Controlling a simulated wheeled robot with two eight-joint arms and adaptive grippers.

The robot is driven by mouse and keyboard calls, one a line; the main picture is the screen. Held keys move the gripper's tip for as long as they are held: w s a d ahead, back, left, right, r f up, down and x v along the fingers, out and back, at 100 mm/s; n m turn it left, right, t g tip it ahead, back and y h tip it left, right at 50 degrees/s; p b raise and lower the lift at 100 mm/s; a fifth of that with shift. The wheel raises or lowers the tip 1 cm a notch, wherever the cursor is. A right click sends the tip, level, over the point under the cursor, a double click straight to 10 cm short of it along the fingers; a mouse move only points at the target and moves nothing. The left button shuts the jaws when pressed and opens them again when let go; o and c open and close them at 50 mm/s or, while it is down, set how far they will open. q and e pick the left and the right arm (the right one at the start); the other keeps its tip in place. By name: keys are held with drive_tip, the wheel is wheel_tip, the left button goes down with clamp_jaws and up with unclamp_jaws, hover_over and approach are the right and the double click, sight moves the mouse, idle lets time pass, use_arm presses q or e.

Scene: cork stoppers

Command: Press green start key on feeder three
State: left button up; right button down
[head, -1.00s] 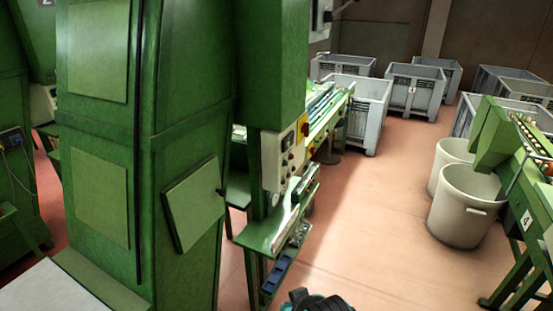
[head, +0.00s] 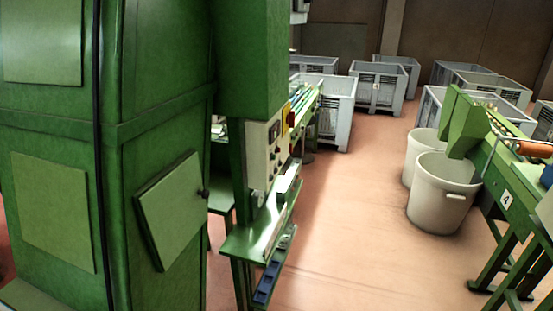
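A pale control panel (head: 257,158) with small dark knobs and keys is fixed to the green machine (head: 160,120) in the middle of the head view. It is seen at a slant, and the keys are too small to tell which one is green. A yellow plate (head: 287,118) with a red part sits at the panel's upper right edge. No number three shows on this machine. Neither of my grippers is in view.
A green shelf (head: 243,243) juts out below the panel, with a blue tray (head: 266,283) lower down. Pale bins (head: 440,200) stand beside a green machine marked 4 (head: 507,199) at right. Grey crates (head: 378,88) stand at the back. The reddish floor (head: 345,220) between is clear.

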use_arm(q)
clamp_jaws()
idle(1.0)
